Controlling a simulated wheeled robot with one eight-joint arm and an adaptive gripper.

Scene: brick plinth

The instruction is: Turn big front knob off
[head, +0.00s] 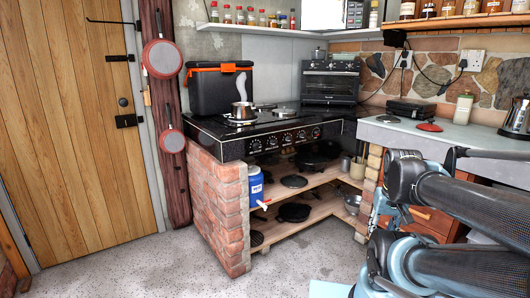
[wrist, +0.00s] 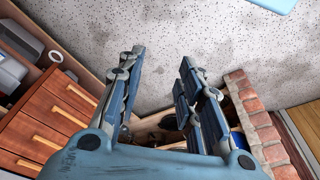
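A black stove (head: 235,131) sits on the brick plinth, with a row of several dark round knobs (head: 287,138) with pale markings along its front panel. I cannot tell at this size which is the big front knob, or how any knob is turned. A silver pot (head: 242,111) stands on the hob. My gripper (wrist: 159,62) is open and empty in the wrist view, its two blue-grey fingers spread apart above the floor. My arm is at the right of the head view, well apart from the knobs. The stove's knobs are not visible in the wrist view.
A brick wall (head: 218,205) supports the stove's left side. Wooden shelves (head: 310,203) hold pans below. Wooden drawers (wrist: 50,120) lie left in the wrist view. The speckled floor (head: 190,262) before the stove is clear.

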